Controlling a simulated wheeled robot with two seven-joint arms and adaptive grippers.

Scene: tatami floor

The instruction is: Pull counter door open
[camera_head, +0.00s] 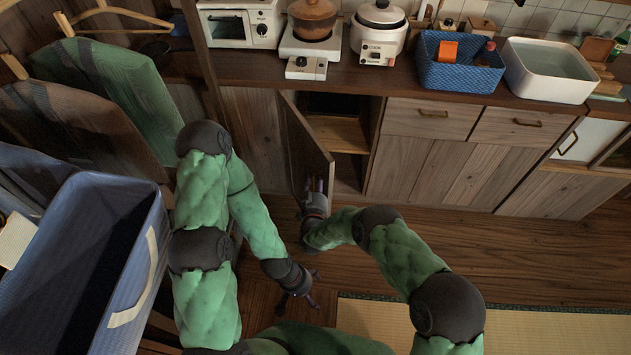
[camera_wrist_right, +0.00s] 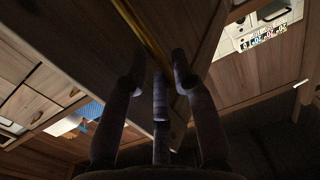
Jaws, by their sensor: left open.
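The counter door (camera_head: 306,150) is a wooden panel under the counter's left part. It stands swung out from its frame, and the cabinet interior (camera_head: 338,132) with a shelf shows behind it. My right gripper (camera_head: 317,187) is at the door's lower free edge. In the right wrist view its fingers (camera_wrist_right: 160,85) are spread apart in front of a dark wooden panel with a thin yellow strip; I cannot tell whether they press on it. My left gripper (camera_head: 298,292) is open and empty, low over the floor, apart from the door.
The counter holds a toaster oven (camera_head: 240,25), a rice cooker (camera_head: 378,28), a blue basket (camera_head: 458,65) and a white basin (camera_head: 548,72). A blue bin (camera_head: 85,255) and hanging clothes (camera_head: 105,95) crowd the left. The wooden floor (camera_head: 480,250) at right is clear.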

